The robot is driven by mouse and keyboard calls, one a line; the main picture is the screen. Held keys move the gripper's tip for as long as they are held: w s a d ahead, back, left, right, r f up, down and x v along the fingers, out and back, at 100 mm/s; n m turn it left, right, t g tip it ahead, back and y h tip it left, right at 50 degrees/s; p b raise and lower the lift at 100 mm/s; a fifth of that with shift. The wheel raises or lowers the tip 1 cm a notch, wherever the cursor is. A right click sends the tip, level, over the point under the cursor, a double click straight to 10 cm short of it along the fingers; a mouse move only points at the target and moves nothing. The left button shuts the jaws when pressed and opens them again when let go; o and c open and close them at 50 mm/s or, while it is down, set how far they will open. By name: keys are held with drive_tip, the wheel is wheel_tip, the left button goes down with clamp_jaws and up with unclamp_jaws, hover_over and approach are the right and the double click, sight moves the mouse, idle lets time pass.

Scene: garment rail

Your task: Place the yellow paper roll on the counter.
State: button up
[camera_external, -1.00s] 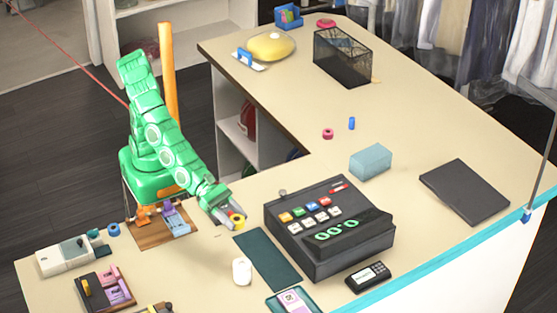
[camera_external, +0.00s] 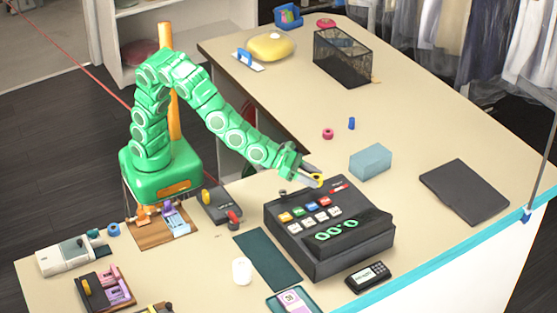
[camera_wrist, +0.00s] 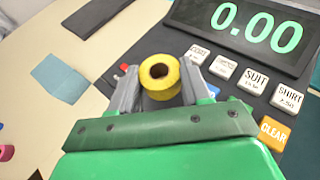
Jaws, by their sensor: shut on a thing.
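My gripper (camera_external: 312,180) is shut on the yellow paper roll (camera_external: 317,179) and holds it above the back of the black cash register (camera_external: 330,232). In the wrist view the yellow roll (camera_wrist: 160,76) sits between my two grey fingers (camera_wrist: 158,85), its round end with a dark core facing the camera. The register's keys and green 0.00 display (camera_wrist: 256,22) lie beyond it. The beige counter (camera_external: 395,120) spreads around the register.
A blue-grey box (camera_external: 370,162) stands right of my gripper, with a red ring (camera_external: 328,133) and a blue cylinder (camera_external: 351,123) behind. A white roll (camera_external: 242,271) stands left of the register, and a dark device (camera_external: 219,205) sits near my base. The counter's back stretch has free room.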

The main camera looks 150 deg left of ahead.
drive_tip(key=s+a+f+n+g+y, duration=0.1)
drive_tip(key=s+a+n+g+y, duration=0.1)
drive_tip(key=s+a, duration=0.9)
drive_tip(key=s+a+n+g+y, duration=0.1)
drive_tip(key=s+a+n+g, duration=0.15)
drive_tip(key=s+a, duration=0.9)
drive_tip(key=s+a+f+n+g+y, duration=0.1)
drive_tip(key=s+a+n+g, duration=0.15)
drive_tip(key=s+a, duration=0.9)
drive_tip(key=s+a+f+n+g, duration=0.1)
drive_tip(key=s+a+n+g, duration=0.15)
drive_tip(key=s+a, duration=0.9)
hover_over(364, 111)
drive_tip(key=d, duration=0.2)
drive_tip(key=f, duration=0.8)
drive_tip(key=shift+s+a, duration=0.2)
drive_tip(key=shift+s, duration=0.1)
drive_tip(key=shift+w+a+f, duration=0.2)
drive_tip(key=shift+a+f, duration=0.6)
drive_tip(key=shift+f, duration=1.5)
drive_tip(key=shift+f, duration=0.1)
